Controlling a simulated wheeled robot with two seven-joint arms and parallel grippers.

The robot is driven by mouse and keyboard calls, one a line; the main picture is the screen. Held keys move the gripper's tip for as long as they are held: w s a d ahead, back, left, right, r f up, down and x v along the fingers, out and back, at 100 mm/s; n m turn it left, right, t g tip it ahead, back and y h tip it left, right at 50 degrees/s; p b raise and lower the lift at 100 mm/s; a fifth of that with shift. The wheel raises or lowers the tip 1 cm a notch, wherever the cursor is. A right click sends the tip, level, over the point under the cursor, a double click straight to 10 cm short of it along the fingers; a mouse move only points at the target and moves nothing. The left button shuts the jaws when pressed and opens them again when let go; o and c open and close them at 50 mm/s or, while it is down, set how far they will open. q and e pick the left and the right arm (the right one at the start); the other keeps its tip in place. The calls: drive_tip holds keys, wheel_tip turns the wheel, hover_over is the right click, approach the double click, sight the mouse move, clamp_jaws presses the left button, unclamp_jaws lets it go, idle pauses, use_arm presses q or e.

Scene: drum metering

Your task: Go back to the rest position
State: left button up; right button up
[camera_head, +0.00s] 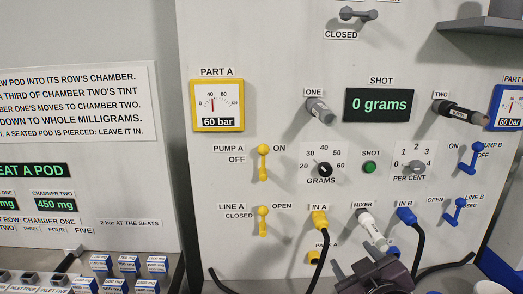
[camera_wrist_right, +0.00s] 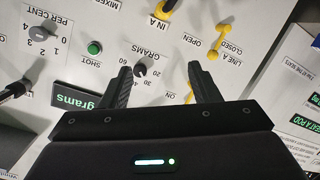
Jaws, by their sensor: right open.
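My right gripper (camera_head: 376,272) is at the bottom of the head view, in front of the lower part of the metering panel (camera_head: 225,180). It is dark and partly cut off by the frame edge. In the right wrist view its two black fingers (camera_wrist_right: 160,72) are spread apart, with nothing held between them. The panel shows beyond them, with the grams knob (camera_wrist_right: 140,70) seen between the fingers. My left gripper is in neither view.
Yellow levers (camera_head: 263,162) and blue levers (camera_head: 477,158) project from the panel. A pod rack (camera_head: 100,283) stands lower left.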

drive_tip(key=s+d+f+m+g, duration=0.1)
drive_tip(key=s+f+m+g, duration=0.1)
drive_tip(key=s+f+g, duration=0.65)
drive_tip(key=s+d+f+m+g, duration=0.15)
drive_tip(key=s+f+g, duration=0.25)
drive_tip(key=s+f, duration=0.95)
wheel_tip(320, 180, down, 36)
drive_tip(key=r, duration=0.1)
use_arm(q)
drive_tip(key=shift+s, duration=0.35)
use_arm(e)
drive_tip(key=s+d+f+g, duration=0.2)
drive_tip(key=s+d+f, duration=0.1)
drive_tip(key=s+f, duration=1.2)
drive_tip(key=s, duration=0.3)
drive_tip(key=shift+s+h, duration=0.2)
drive_tip(key=shift+h, duration=0.2)
